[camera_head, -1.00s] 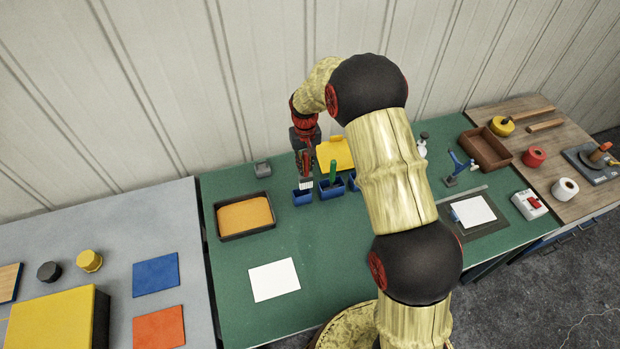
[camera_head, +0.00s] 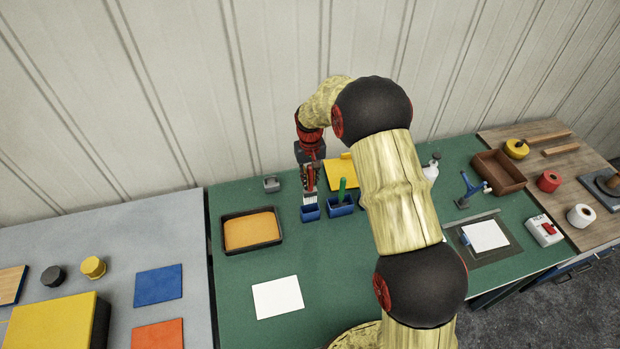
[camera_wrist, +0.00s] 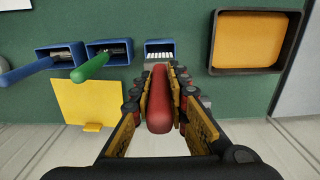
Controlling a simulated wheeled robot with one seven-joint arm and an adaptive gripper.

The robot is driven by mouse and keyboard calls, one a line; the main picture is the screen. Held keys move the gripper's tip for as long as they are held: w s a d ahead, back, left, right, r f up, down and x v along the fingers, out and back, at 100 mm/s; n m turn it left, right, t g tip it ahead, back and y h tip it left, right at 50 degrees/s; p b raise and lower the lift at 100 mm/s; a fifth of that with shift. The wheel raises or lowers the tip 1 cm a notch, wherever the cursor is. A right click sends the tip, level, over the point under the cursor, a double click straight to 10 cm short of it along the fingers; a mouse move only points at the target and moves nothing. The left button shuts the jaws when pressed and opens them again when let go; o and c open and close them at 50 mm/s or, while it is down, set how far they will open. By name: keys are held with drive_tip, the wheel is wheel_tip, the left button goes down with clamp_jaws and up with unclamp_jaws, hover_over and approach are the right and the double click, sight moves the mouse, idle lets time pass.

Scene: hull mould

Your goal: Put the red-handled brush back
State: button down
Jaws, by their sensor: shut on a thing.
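My gripper (camera_head: 310,176) is shut on the red handle of a brush, and the handle (camera_wrist: 158,100) lies between the two fingers in the wrist view. The brush hangs roughly upright with its white bristles (camera_head: 310,198) down, over the leftmost blue holder (camera_head: 310,214). In the wrist view the bristles (camera_wrist: 158,57) overlap the opening of that holder (camera_wrist: 160,43). I cannot tell whether the tips are inside it or just above. A green-handled brush (camera_head: 342,187) stands in the adjacent blue holder (camera_head: 340,209).
A blue-handled brush (camera_wrist: 25,70) stands in a third holder, mostly hidden by my arm in the head view. A yellow sheet (camera_head: 341,173) lies behind the holders. A black tray with orange filling (camera_head: 252,231) is left. A white sheet (camera_head: 278,297) lies in front.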

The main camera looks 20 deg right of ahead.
sight(310, 202)
drive_tip(key=shift+f+b, duration=2.45)
drive_tip(key=shift+f, duration=2.2)
drive_tip(key=shift+f+b, duration=0.4)
drive_tip(key=shift+f, duration=0.1)
drive_tip(key=c, duration=1.7)
unclamp_jaws()
drive_tip(key=shift+o, duration=0.2)
